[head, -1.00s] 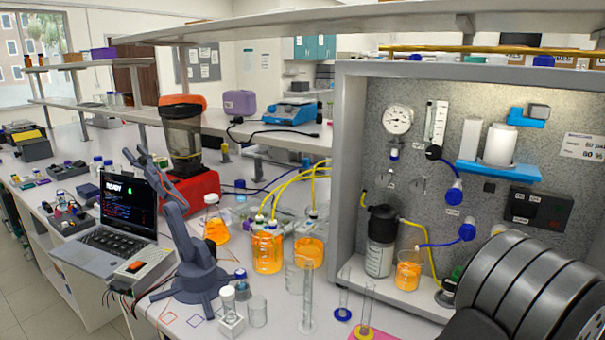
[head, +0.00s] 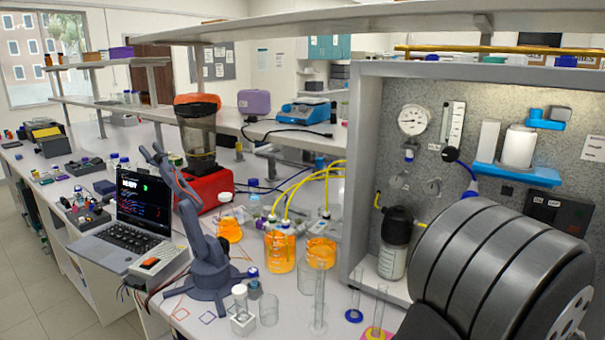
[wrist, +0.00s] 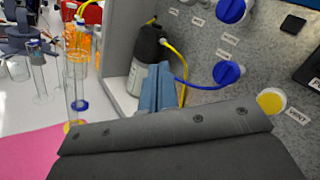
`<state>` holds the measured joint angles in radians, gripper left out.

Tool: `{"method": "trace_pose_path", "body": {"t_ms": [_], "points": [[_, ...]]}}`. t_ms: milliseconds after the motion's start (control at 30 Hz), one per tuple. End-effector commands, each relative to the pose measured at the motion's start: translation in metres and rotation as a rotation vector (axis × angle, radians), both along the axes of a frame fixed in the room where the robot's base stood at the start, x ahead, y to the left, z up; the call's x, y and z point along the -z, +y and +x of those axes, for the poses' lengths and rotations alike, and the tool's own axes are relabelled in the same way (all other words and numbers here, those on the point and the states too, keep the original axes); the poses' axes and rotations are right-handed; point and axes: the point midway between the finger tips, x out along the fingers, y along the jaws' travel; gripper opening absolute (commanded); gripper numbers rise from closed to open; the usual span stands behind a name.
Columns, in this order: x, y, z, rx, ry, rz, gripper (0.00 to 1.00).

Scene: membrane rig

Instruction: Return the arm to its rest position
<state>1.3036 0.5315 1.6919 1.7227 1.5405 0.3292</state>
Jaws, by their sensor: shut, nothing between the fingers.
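My gripper (wrist: 157,88) shows in the wrist view as two blue-grey fingers closed together, with nothing between them. They point toward the lower part of the membrane rig and appear in front of the dark-capped bottle (wrist: 146,62); I cannot tell the gap between them. My gripper does not show in the head view. There, the large dark ribbed part of my arm (head: 505,265) fills the lower right and hides much of the lower rig panel (head: 470,115).
In the wrist view, blue valve knobs (wrist: 228,72) and a yellow vent knob (wrist: 271,102) are on the panel. Glass cylinders (head: 319,300) and orange beakers (head: 279,252) stand left of the rig. A small blue-grey arm (head: 207,262) stands near the laptop (head: 127,225).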

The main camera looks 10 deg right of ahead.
Motion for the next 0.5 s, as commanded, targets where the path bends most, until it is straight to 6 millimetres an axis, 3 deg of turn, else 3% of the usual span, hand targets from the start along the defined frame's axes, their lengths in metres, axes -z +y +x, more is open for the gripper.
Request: {"method": "trace_pose_path", "body": {"t_ms": [500], "points": [[0.002, 0.101, 0.026, -0.178, 0.197, -0.169, 0.0]]}}
